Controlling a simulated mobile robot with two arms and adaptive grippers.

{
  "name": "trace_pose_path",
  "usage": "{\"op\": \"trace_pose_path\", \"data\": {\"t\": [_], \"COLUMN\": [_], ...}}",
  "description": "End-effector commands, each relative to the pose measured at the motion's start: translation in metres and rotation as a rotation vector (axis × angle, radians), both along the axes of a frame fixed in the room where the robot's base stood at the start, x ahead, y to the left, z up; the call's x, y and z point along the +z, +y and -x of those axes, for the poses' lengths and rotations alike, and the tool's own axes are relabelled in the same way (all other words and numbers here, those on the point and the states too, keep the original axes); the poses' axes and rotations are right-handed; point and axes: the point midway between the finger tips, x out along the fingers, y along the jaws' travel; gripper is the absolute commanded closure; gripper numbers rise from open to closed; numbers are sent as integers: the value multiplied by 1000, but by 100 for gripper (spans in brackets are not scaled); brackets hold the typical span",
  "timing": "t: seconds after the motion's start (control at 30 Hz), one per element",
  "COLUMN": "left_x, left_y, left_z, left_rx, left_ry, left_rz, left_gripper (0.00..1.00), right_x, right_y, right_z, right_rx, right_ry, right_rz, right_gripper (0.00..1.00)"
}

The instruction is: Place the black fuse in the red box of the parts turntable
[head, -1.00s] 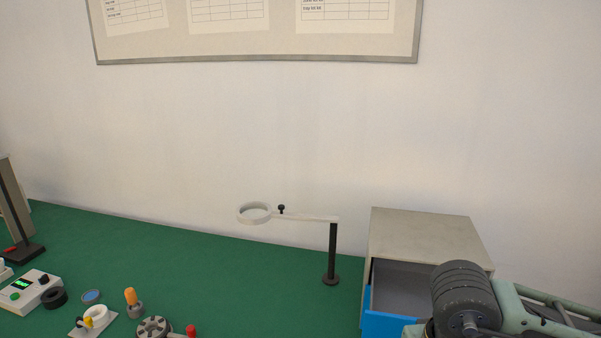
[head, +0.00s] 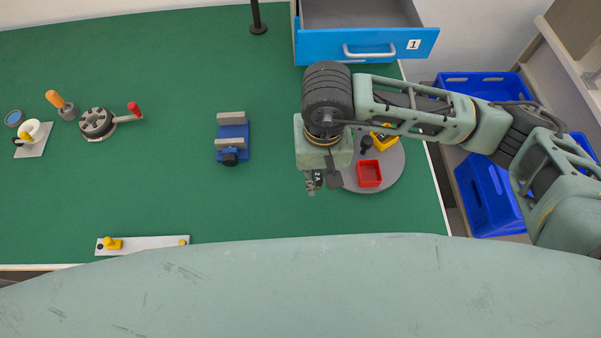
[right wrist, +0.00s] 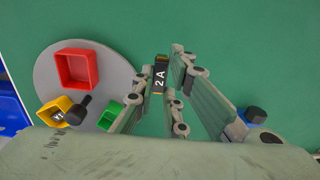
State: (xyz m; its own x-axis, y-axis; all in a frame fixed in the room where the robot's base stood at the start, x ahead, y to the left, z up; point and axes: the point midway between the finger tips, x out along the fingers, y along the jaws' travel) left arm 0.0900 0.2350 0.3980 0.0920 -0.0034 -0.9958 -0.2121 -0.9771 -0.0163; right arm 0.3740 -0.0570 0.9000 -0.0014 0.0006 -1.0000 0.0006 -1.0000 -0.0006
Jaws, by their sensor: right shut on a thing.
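My right gripper (head: 321,184) is shut on the black fuse (head: 317,177), which carries a white "2A" label. In the right wrist view the fuse (right wrist: 160,75) sticks out between the fingers of the gripper (right wrist: 168,88). The parts turntable (head: 394,181) is a grey disc just right of the gripper. Its red box (head: 369,174) looks empty; it also shows in the right wrist view (right wrist: 78,68), left of the fuse. The fuse is outside the red box, beside the disc's edge. My left gripper is not in view.
The turntable also bears a yellow box (right wrist: 55,110) with a labelled part, a green box (right wrist: 110,116) and a black knob (right wrist: 81,107). A blue vise (head: 233,138) stands to the left. An open blue drawer (head: 368,46) is behind. Green bench between vise and gripper is clear.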

Motion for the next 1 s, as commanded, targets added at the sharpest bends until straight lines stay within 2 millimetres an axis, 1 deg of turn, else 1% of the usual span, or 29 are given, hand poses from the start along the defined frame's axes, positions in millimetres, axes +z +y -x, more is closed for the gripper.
{"op": "trace_pose_path", "data": {"t": [0.03, 0.1, 0.2, 0.3, 0.37, 0.5, 0.63, 0.7, 0.9, 1.0], "left_x": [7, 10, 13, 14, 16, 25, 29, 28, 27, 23], "left_y": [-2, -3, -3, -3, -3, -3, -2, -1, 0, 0], "left_z": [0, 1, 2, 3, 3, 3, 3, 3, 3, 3], "left_rx": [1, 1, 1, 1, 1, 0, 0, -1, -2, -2], "left_ry": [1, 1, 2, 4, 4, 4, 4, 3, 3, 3], "left_rz": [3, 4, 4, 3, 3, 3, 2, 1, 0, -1], "left_gripper": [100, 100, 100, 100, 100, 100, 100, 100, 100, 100], "right_x": [-3, -12, -20, -25, -29, -48, -63, -66, -66, -69], "right_y": [12, 22, 32, 37, 37, 37, 37, 37, 37, 37], "right_z": [-4, -10, -16, -19, -19, -18, -19, -19, -19, -20], "right_rx": [-1, 1, -1, 1, -1, -3, -1, -1, 0, 0], "right_ry": [5, 4, 3, 1, 2, 5, 2, 1, 0, 0], "right_rz": [-2, 0, -1, 0, 1, 2, 0, -1, -1, -1], "right_gripper": [100, 100, 100, 100, 100, 100, 100, 100, 100, 100]}}
